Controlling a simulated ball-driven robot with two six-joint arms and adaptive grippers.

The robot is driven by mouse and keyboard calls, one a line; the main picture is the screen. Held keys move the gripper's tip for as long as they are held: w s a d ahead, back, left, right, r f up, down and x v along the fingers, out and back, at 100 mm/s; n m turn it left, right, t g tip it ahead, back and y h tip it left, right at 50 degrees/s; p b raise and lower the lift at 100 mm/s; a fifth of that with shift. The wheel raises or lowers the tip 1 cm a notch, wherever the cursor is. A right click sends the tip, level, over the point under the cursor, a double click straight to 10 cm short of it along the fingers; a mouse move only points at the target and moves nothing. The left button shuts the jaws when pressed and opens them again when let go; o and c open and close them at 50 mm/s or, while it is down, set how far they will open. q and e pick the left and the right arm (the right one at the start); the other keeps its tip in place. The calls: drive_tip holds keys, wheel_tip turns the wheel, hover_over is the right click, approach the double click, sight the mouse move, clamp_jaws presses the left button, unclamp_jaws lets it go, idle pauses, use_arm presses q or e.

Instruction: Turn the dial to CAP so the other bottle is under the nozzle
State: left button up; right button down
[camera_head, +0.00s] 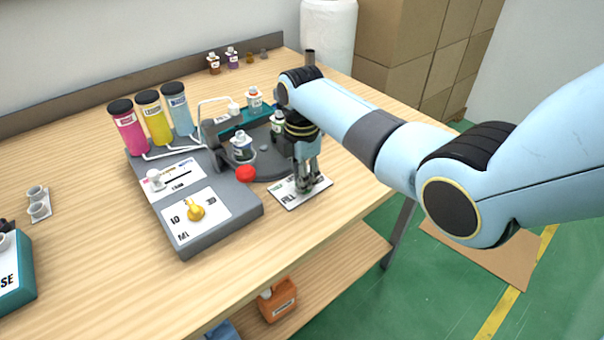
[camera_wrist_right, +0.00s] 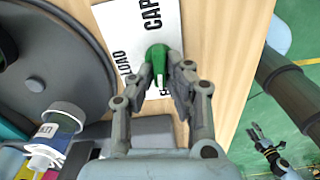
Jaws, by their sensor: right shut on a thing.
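The green dial (camera_wrist_right: 157,54) stands on a white card (camera_wrist_right: 141,22) lettered LOAD and CAP, with a third word mostly hidden. Its white mark points toward that hidden word. My right gripper (camera_wrist_right: 166,75) is shut on the dial; in the head view it reaches down onto the card (camera_head: 288,199). I cannot tell which bottle lines up with a nozzle. A dark gripper, apparently my left (camera_wrist_right: 257,131), hangs over the floor.
The grey machine base (camera_head: 188,245) carries a yellow knob (camera_head: 195,210), a red button (camera_head: 246,173) and pink, yellow and blue cylinders (camera_head: 153,116). Small bottles (camera_head: 223,62) stand at the table's back.

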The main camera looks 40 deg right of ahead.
drive_tip(key=m+p, duration=0.2)
drive_tip(key=m, duration=0.1)
drive_tip(key=shift+w+r+m, duration=0.1)
drive_tip(key=shift+r+m, duration=0.05)
drive_tip(key=shift+m, duration=0.15)
drive_tip(key=m+p, duration=0.2)
drive_tip(key=m, duration=0.1)
drive_tip(key=shift+w+d+m, duration=0.1)
drive_tip(key=shift+m, duration=0.2)
drive_tip(key=m+p, duration=0.1)
drive_tip(key=m, duration=0.3)
drive_tip(key=shift+w+d+m, duration=0.1)
drive_tip(key=shift+m, duration=0.2)
drive_tip(key=shift+d+m+p, duration=0.1)
drive_tip(key=shift+m+p, duration=0.55)
drive_tip(key=shift+m, duration=1.55)
drive_tip(key=c, duration=1.3)
unclamp_jaws()
drive_tip(key=shift+c, duration=0.2)
